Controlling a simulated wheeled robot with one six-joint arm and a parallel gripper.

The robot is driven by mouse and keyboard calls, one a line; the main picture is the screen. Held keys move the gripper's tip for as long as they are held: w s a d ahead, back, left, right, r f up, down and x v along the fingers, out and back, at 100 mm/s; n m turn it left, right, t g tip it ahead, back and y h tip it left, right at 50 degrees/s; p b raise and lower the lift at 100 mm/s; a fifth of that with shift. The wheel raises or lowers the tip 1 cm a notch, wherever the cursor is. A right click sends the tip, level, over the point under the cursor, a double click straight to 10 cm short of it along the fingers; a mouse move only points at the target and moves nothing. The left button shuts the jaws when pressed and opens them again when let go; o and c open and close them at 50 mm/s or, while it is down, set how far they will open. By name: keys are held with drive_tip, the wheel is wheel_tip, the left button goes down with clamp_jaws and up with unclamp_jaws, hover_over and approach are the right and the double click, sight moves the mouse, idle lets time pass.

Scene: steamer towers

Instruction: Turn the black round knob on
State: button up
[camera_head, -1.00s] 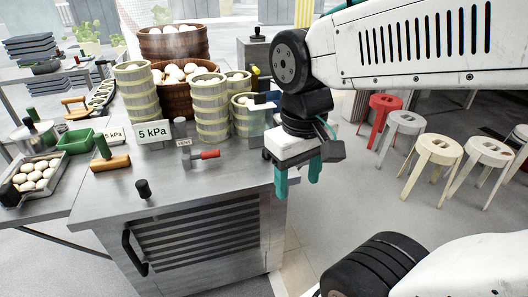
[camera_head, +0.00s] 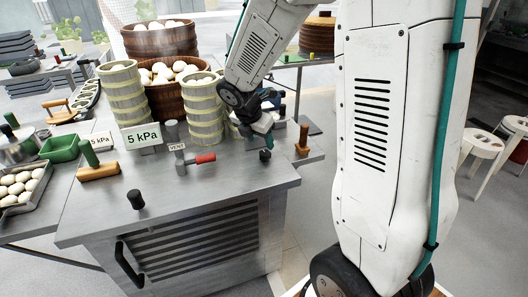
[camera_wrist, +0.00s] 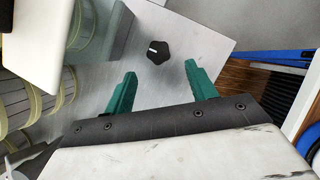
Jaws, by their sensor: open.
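A black knob (camera_wrist: 158,51) with a lobed edge and a short white line on top sits on the steel counter in the wrist view, slightly beyond and between my fingertips. In the head view, a small black knob (camera_head: 265,155) stands near the counter's right end, just below my gripper (camera_head: 265,135). In the wrist view my gripper (camera_wrist: 156,80) is open, with its two teal fingers apart and nothing between them. The fingers look clear of the knob. Another black knob-like post (camera_head: 136,199) stands at the counter's front left.
Steamer towers (camera_head: 205,108) and a basket of buns (camera_head: 168,98) stand left of my gripper. A red-handled valve (camera_head: 200,158) by a VENT label and a 5 kPa sign (camera_head: 141,136) are on the counter. A brown-handled tool (camera_head: 303,140) stands to the right. The front counter top is mostly clear.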

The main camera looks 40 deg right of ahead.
sight(264, 154)
drive_tip(key=shift+w+f, duration=0.1)
drive_tip(key=shift+f, duration=0.35)
drive_tip(key=x, duration=0.6)
drive_tip(key=shift+d+f, duration=0.1)
drive_tip(key=shift+f, duration=0.25)
drive_tip(key=c, duration=1)
drive_tip(key=shift+d, duration=0.25)
drive_tip(key=shift+a, duration=0.2)
